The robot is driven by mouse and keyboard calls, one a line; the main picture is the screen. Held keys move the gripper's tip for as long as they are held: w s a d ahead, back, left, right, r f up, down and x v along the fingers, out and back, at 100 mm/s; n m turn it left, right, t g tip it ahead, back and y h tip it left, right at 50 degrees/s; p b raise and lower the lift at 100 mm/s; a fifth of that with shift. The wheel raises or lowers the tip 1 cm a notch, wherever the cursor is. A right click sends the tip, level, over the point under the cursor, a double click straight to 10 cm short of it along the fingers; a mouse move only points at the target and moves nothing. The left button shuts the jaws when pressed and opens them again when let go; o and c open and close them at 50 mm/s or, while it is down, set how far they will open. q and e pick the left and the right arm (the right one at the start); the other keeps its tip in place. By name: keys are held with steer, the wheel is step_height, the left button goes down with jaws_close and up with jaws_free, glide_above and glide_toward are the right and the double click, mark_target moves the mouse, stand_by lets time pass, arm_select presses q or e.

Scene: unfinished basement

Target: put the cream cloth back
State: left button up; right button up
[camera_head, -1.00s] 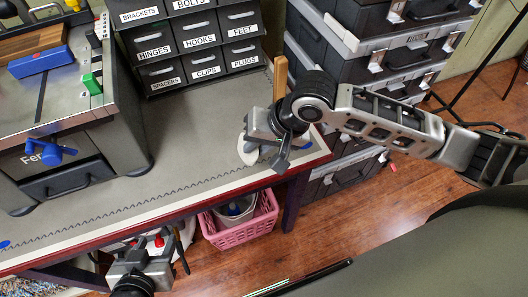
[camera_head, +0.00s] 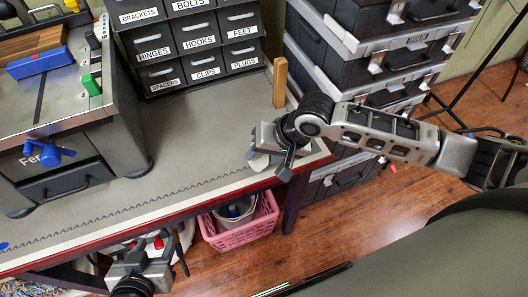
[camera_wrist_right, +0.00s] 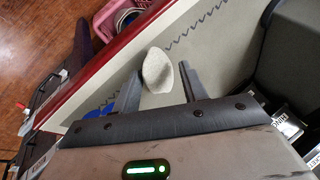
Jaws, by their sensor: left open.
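The cream cloth (camera_head: 259,161) is a small pale bundle at the right end of the workbench (camera_head: 200,130), below my right gripper (camera_head: 273,157). The cloth is close to or touching the bench top; I cannot tell which. My left gripper (camera_head: 156,250) is open and empty, low in front of the bench's front edge.
A grey drawer cabinet (camera_head: 200,45) and an upright wooden piece (camera_head: 280,82) stand at the back of the bench. A metal machine (camera_head: 70,120) fills the left. A pink basket (camera_head: 245,232) is below the bench edge. Stacked toolboxes (camera_head: 365,65) stand behind my right arm. The bench middle is clear.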

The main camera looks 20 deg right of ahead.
steer(key=p+v, duration=0.1)
steer(key=v, duration=1.1)
stand_by(0.4)
steer(key=s+a+f+n+t, duration=0.1)
steer(key=s+a+f+n, duration=0.2)
steer(key=s+a+n, duration=0.15)
steer(key=s+d+f+h, duration=0.4)
steer(key=s+d+f, duration=0.1)
steer(key=s+d, duration=0.25)
steer(key=w+a+f+n+t+y, duration=0.1)
steer(key=w+a+f+t+y, duration=0.1)
steer(key=w+a+f+t, duration=0.3)
steer(key=shift+a+f, duration=0.4)
steer(key=shift+f, duration=0.95)
